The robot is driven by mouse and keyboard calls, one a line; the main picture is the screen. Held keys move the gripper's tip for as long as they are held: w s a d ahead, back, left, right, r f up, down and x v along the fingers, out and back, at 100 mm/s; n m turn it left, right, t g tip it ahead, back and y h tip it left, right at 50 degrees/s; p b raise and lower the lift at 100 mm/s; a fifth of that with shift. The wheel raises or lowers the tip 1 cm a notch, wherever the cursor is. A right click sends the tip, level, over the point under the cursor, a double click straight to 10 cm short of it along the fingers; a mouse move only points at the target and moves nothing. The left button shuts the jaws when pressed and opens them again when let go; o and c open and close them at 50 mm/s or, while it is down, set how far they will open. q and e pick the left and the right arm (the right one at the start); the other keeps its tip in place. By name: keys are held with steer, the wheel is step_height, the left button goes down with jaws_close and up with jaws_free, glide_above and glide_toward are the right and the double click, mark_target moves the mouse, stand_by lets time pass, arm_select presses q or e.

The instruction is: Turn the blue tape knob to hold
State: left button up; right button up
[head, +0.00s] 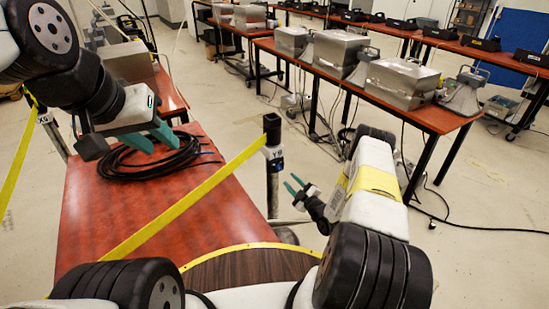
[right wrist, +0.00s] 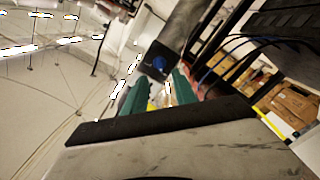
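The blue tape knob (right wrist: 158,62) is a round blue disc on the dark head of a post, seen just beyond and between my right fingertips in the right wrist view. I cannot make out its setting. In the head view the black-topped post (head: 272,130) stands at the table edge, with yellow tape (head: 185,205) running from it to the lower left; the knob does not show there. My right gripper (head: 293,184) is open to the right of the post; its green fingers (right wrist: 157,90) look empty and apart from the knob. My left gripper (head: 164,144) is open above the red table.
A coil of black cable (head: 165,160) lies on the red table (head: 130,205) under my left gripper. Another yellow tape and post (head: 44,116) stand at the left. A long table (head: 425,112) with metal boxes is behind. Loose cables lie on the floor at right.

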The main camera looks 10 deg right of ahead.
mark_target(280, 169)
steer(key=x, duration=0.7)
steer(key=shift+w+a, duration=0.1)
steer(key=shift+w, duration=0.15)
jaws_close()
